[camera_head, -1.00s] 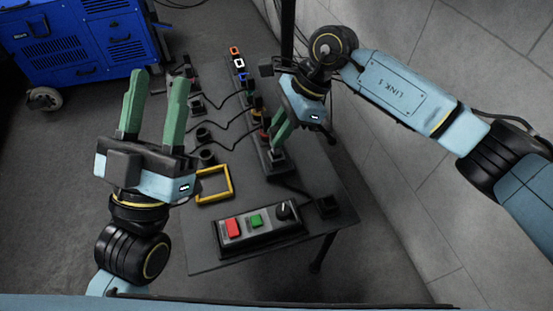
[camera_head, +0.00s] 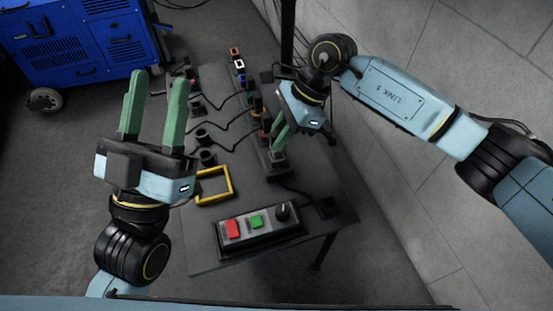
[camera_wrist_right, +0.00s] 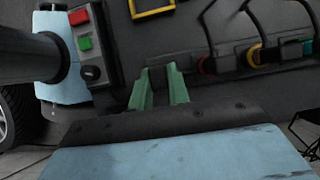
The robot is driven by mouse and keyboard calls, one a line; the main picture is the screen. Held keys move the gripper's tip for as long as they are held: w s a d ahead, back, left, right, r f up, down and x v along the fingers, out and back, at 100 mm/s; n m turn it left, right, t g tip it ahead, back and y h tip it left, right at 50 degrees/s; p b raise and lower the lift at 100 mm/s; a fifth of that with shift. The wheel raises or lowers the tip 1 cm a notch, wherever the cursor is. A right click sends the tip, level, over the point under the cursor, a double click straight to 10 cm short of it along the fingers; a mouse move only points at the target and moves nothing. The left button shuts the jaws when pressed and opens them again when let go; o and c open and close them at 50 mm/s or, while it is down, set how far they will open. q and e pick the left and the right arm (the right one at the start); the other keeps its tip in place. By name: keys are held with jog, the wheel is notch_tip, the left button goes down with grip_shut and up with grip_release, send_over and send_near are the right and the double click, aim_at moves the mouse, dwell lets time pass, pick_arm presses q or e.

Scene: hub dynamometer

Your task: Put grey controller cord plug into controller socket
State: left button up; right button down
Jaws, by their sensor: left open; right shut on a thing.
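My right gripper (camera_head: 278,143) is shut at the near end of the dark socket strip (camera_head: 274,172). In the right wrist view its green fingers (camera_wrist_right: 159,74) are close together beside the strip. A small grey piece (camera_head: 279,157), which looks like the grey controller cord plug, shows at the fingertips; most of it is hidden. I cannot tell whether it sits in the controller socket, which the gripper and plug cover. A dark cord runs from there towards the control box (camera_head: 257,233). My left gripper (camera_head: 153,105) is open and empty, left of the table.
The control box has a red button, a green button and a black knob. A yellow frame (camera_head: 214,199) lies beside it. Several coloured plugs line the strip beyond my right gripper, with black cords to its left. A blue cabinet (camera_head: 85,42) stands far left; a wall is right.

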jog(key=shift+f, duration=0.9)
jog(key=c, duration=1.3)
grip_release()
jog(key=shift+o, duration=0.2)
jog(key=p+v, duration=0.5)
jog(key=v, duration=0.8)
jog(key=shift+r, duration=0.25)
